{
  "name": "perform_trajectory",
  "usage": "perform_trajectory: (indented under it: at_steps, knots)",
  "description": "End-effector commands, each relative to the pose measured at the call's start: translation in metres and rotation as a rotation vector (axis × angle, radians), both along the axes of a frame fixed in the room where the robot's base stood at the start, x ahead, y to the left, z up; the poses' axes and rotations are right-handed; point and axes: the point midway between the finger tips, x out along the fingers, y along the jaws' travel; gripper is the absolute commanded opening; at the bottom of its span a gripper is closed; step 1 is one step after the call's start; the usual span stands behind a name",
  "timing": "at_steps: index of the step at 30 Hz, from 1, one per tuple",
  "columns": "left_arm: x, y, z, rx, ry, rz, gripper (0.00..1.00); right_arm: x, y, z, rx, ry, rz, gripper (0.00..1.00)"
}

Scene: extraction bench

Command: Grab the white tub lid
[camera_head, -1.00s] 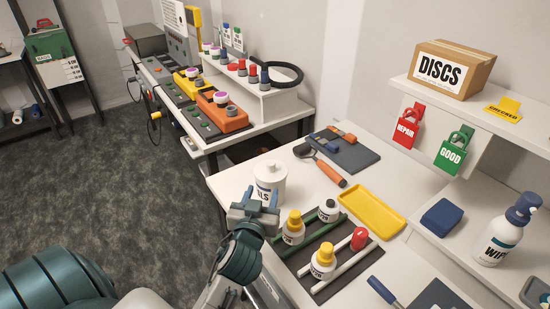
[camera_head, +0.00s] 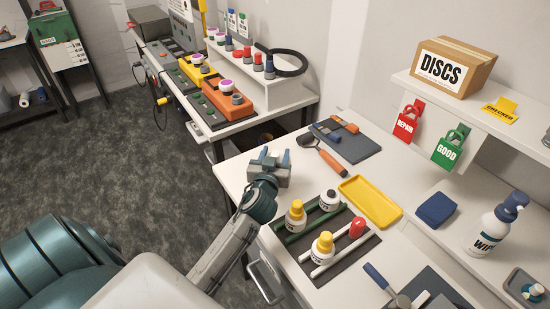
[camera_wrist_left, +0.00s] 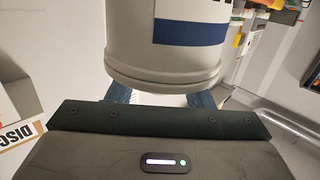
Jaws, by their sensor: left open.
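My left gripper (camera_head: 275,157) is open over the far left part of the white bench, its fingers pointing away. In the left wrist view, the white tub (camera_wrist_left: 168,62) with a dark blue label band fills the top middle, close to my left gripper (camera_wrist_left: 163,97). A rounded rim of the tub lies in front of the two spread fingers. I cannot tell whether they touch, or whether this rim is the lid or the base. The tub does not show in the head view. My right gripper is not in view.
Beside my left arm stands a rack (camera_head: 352,259) with yellow-, black- and red-topped containers. A yellow tray (camera_head: 370,203), an orange-handled tool (camera_head: 331,162) and a grey mat (camera_head: 358,146) lie to the right. The bench's left edge (camera_head: 226,185) is near my arm.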

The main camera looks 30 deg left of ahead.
Motion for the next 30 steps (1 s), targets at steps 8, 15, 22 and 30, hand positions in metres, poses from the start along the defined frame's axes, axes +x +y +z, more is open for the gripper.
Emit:
perform_trajectory:
  at_steps: [8,15,22,30]
  knots:
    - [0.000,0.000,0.000,0.000,0.000,0.000,0.27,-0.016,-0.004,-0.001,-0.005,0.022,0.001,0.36]
    - [0.000,0.000,0.000,0.000,0.000,0.000,0.01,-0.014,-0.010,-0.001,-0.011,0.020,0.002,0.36]
    - [0.000,0.000,0.001,0.000,-0.001,0.001,0.01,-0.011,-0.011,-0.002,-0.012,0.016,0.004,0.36]
    - [0.000,0.000,0.024,0.001,-0.006,0.001,0.01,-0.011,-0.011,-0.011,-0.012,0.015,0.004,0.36]
